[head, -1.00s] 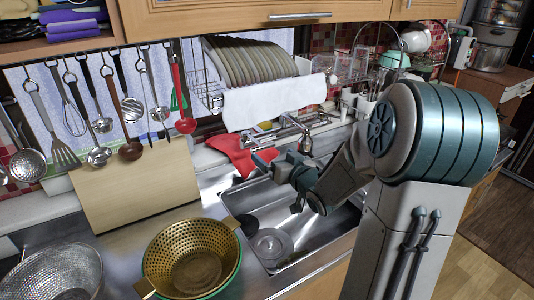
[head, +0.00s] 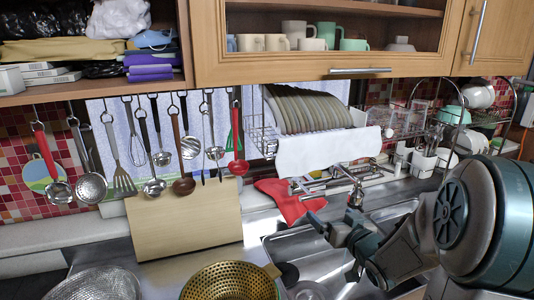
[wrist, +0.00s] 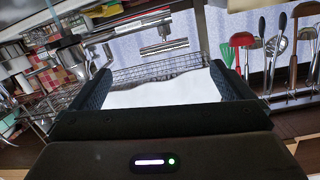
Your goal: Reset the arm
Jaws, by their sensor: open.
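My gripper (head: 322,228) is over the sink, in front of the faucet, in the head view. In the wrist view its two dark fingers stand wide apart with nothing between them (wrist: 162,82). Beyond them are a white cloth (wrist: 160,94) and the dish rack's wire (wrist: 160,68). My arm is bent in at the right of the head view, its upper joint hiding part of the counter. Several utensils hang on the rail, among them a red ladle (head: 238,166), which also shows in the wrist view (wrist: 243,42), a slotted turner (head: 123,183) and a whisk (head: 137,150).
The faucet (head: 355,195) rises close behind my gripper. A red cloth (head: 290,200) lies at the sink's back edge. A wooden board (head: 185,222) leans under the rail. A gold colander (head: 230,283) and a steel colander (head: 95,285) stand in front. Cabinets (head: 330,75) hang above.

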